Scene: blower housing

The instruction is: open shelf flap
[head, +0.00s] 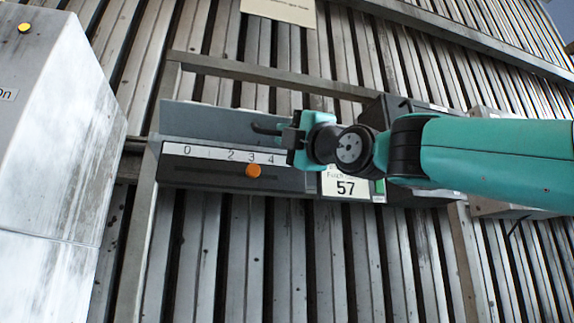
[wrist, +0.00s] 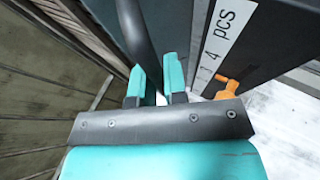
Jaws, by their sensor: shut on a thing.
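The shelf flap (head: 205,120) is a plain grey panel along the top of the dark shelf box (head: 200,175) in the head view. It looks tilted up, with its far edge raised behind the number strip. A dark curved handle (head: 266,128) sits at its right end. My gripper (head: 290,135) comes in from the right and is shut on this handle. In the wrist view, the dark bar (wrist: 137,35) runs down between my two teal fingertips (wrist: 158,80). My gripper hides the right end of the flap in the head view.
The box front bears a number strip (head: 220,153) and an orange knob (head: 253,171), also in the wrist view (wrist: 228,88). A large grey cabinet (head: 50,130) stands at left. Ribbed metal wall lies behind.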

